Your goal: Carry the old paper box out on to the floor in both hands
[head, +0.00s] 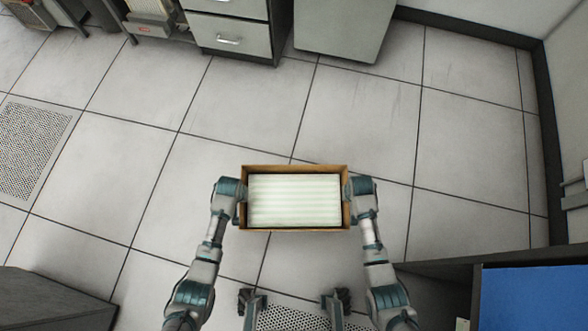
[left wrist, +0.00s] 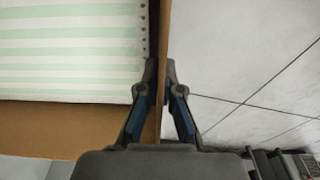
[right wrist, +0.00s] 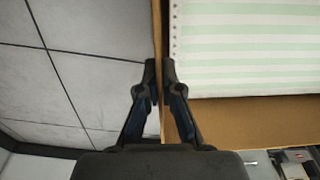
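The paper box (head: 246,171) is an open brown cardboard box holding green-and-white striped paper (head: 295,202). It is in front of me, between my two arms, in the head view. My left gripper (left wrist: 161,84) has one finger inside and one outside the box's left wall (left wrist: 164,30), and is shut on it. My right gripper (right wrist: 160,82) is shut on the right wall (right wrist: 157,30) in the same way. The box looks roughly level, seen from above. The head view does not clearly show how high it is above the floor.
Tiled floor (head: 240,105) lies open around and beyond the box. Grey cabinets (head: 232,35) stand at the far side. A dark-edged desk with a blue panel (head: 530,298) is at the lower right, and a dark surface (head: 50,300) at the lower left. A perforated tile (head: 32,148) is at left.

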